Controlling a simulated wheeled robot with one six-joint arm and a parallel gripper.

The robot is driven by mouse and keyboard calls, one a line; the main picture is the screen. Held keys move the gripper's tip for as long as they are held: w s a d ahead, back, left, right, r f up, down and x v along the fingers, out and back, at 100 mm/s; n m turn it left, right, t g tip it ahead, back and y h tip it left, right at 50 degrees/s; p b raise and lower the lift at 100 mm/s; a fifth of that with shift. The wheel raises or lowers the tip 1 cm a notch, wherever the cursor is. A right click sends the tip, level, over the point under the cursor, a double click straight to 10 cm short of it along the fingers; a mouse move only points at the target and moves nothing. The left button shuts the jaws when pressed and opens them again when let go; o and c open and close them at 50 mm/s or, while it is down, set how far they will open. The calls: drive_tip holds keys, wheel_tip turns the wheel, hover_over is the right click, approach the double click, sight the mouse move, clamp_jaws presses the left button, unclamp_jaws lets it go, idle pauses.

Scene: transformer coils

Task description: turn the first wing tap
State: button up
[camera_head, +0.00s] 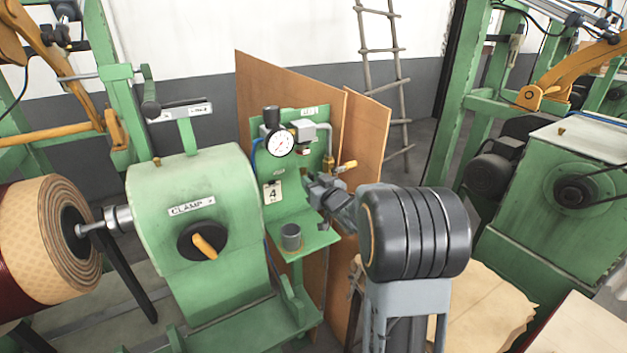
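A small brass tap with a yellow-orange handle (347,166) is on the right side of a green panel (294,203), below a bent grey pipe. Its handle points up to the right. My gripper (318,188) is in front of the panel, just below and left of this handle. The gripper is small and dark here, so I cannot tell whether its fingers are apart or touch the tap. My arm's thick black joint hides what lies behind it. An orange wing-shaped handle (205,246) on a black disc is on the green machine marked CLAMP, further left.
A round pressure gauge (280,145) and a plate marked 4 (272,192) are on the panel. A grey cup (291,237) stands on its shelf, below my gripper. Brown boards (362,135) stand behind. A wound coil (45,240) is at far left.

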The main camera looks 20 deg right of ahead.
drive_tip(key=shift+w, duration=0.2)
drive_tip(key=shift+c, duration=0.3)
clamp_jaws()
drive_tip(key=shift+m, duration=0.3)
drive_tip(key=m+p, duration=0.1)
drive_tip(key=m, duration=0.2)
drive_tip(key=shift+m, duration=0.3)
drive_tip(key=m+p, duration=0.2)
drive_tip(key=m, duration=0.2)
drive_tip(key=shift+d+m, duration=0.15)
drive_tip(key=shift+m, duration=0.15)
drive_tip(key=m+p, duration=0.1)
drive_tip(key=m, duration=0.3)
drive_tip(key=shift+f+p, duration=0.1)
drive_tip(key=shift+p, duration=0.3)
drive_tip(key=shift+d+f+m+p, duration=0.15)
drive_tip(key=shift+m+p, duration=0.65)
drive_tip(key=shift+m, duration=1.7)
